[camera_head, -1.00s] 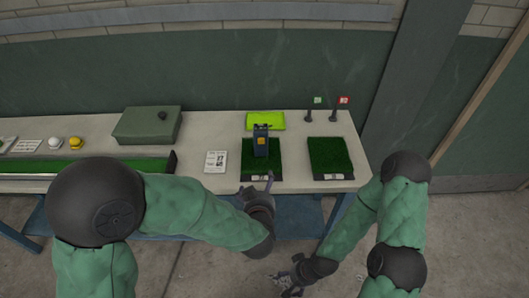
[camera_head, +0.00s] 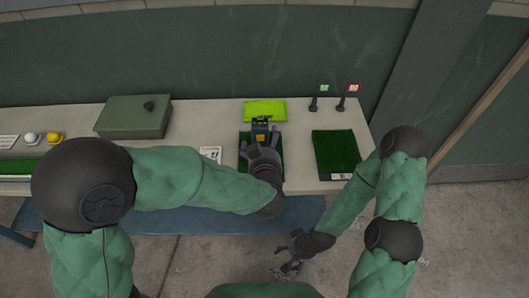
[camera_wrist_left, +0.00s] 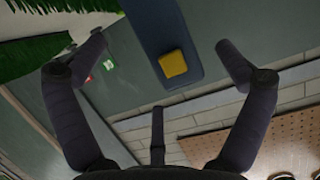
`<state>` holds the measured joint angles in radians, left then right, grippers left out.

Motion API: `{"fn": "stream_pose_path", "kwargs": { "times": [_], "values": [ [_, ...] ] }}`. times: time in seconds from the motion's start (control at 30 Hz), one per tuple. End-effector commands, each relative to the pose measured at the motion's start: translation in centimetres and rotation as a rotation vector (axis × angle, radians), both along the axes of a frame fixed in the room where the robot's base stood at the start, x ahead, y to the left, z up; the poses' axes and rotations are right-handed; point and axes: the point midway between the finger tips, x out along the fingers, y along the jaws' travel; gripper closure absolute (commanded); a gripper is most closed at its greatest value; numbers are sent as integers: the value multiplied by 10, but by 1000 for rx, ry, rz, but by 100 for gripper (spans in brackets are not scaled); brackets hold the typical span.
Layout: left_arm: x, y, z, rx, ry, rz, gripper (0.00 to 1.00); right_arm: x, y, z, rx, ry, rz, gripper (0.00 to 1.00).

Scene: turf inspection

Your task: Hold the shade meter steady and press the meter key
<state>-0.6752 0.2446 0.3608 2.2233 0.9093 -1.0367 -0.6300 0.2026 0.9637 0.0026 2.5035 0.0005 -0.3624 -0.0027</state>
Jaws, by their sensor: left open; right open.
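The shade meter (camera_head: 261,123), a dark blue-grey upright device, stands on the left turf sample (camera_head: 244,137) on the bench. Its yellow meter key (camera_head: 260,138) faces me and also shows in the left wrist view (camera_wrist_left: 172,63). My left gripper (camera_head: 260,145) is open at the meter, with one finger out to each side; in the left wrist view gaps show between the fingers and the meter body (camera_wrist_left: 150,25). The meter's lower part is hidden behind the gripper in the head view. My right gripper (camera_head: 286,266) is open and empty, low in front of the bench.
A second turf sample (camera_head: 336,150) lies to the right. A lime-green tray (camera_head: 265,110) is behind the meter. Green and red flags (camera_head: 352,88) stand at the back right. A printed card (camera_head: 210,153), a green box (camera_head: 135,117) and white and yellow balls (camera_head: 54,138) are to the left.

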Motion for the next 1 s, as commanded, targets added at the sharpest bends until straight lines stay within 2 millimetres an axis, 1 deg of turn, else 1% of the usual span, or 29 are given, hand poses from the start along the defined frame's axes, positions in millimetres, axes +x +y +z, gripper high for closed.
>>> {"fn": "stream_pose_path", "kwargs": {
  "times": [0.03,0.1,0.2,0.33,0.5,0.8,0.87,0.9,0.97,1.0],
  "values": [
    [9,1,-7,0,1,3,0,0,0,-6,0,0,0,21],
    [20,1,-11,-1,1,3,0,0,0,-11,0,0,0,21],
    [33,1,-15,-1,1,3,0,0,0,-16,0,0,0,21],
    [46,0,-19,0,0,0,0,0,0,-20,0,0,0,21],
    [54,0,-20,-1,0,-1,0,0,0,-22,0,0,0,21],
    [55,0,-20,0,0,-1,0,0,0,-22,0,-1,0,21],
    [55,0,-20,0,0,-1,17,0,0,-22,0,-1,0,21],
    [55,0,-20,0,0,-1,28,0,0,-22,0,-1,0,21],
    [55,0,-20,0,0,-1,45,0,0,-22,0,-1,0,21],
    [55,0,-20,0,1,-1,56,0,0,-22,0,-1,0,21]
  ]
}}
